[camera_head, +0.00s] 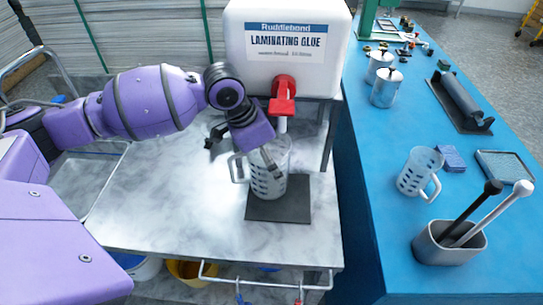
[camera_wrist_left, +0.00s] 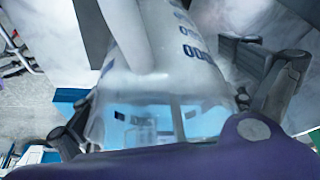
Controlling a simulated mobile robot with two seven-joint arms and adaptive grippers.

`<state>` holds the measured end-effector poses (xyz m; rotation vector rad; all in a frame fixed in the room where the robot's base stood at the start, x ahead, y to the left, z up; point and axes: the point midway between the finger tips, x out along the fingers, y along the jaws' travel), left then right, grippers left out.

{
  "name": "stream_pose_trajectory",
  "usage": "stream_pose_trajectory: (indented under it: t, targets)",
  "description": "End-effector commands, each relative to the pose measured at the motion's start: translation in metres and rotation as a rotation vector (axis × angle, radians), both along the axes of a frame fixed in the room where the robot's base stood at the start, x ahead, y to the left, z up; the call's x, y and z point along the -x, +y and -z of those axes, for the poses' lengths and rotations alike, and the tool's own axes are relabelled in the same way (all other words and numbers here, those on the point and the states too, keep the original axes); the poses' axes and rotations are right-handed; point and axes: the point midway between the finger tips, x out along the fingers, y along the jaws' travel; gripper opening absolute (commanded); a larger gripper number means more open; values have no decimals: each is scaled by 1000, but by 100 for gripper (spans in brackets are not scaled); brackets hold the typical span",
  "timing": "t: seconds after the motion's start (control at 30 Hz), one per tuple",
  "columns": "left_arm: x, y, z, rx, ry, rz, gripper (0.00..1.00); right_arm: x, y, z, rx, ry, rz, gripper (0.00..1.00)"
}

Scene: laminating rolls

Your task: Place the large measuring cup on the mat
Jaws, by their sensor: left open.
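The large measuring cup (camera_head: 272,180), clear with dark markings, stands upright on the dark mat (camera_head: 293,209) on the marbled table. Its handle points left. My left gripper (camera_head: 240,155) is above and beside the cup's left side, with one finger left of it and one in front of its wall. In the left wrist view, the cup (camera_wrist_left: 175,50) lies between the spread fingers of my left gripper (camera_wrist_left: 172,108), which is open. Whether a finger touches the cup cannot be told. My right gripper is not in view.
A white glue tank (camera_head: 285,60) with a red tap (camera_head: 283,92) stands just behind and above the cup. On the blue table (camera_head: 385,235) at right are a smaller measuring cup (camera_head: 417,170), a grey bin (camera_head: 440,250) with tools, metal canisters (camera_head: 386,88) and a roller (camera_head: 463,103).

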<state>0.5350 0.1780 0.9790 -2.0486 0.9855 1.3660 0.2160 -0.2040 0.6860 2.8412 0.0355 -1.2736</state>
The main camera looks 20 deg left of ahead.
Motion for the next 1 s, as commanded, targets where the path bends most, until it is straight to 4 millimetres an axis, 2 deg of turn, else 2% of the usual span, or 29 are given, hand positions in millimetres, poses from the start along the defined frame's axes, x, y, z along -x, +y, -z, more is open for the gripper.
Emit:
stream_pose_trajectory:
  t: [0.23, 0.43, 0.5, 0.7, 1.0]
  targets:
    - [0, 1, -5, -1, -1, -1, 98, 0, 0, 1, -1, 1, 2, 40]
    - [7, 11, -36, -2, -4, -2, 98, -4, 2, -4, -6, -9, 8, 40]
    - [21, 29, -29, -6, 5, -6, 98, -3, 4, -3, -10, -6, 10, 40]
    - [52, 67, -29, -6, 5, -5, 98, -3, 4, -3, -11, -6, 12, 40]
    - [78, 98, -31, -1, 2, -2, 98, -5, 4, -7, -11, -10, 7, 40]
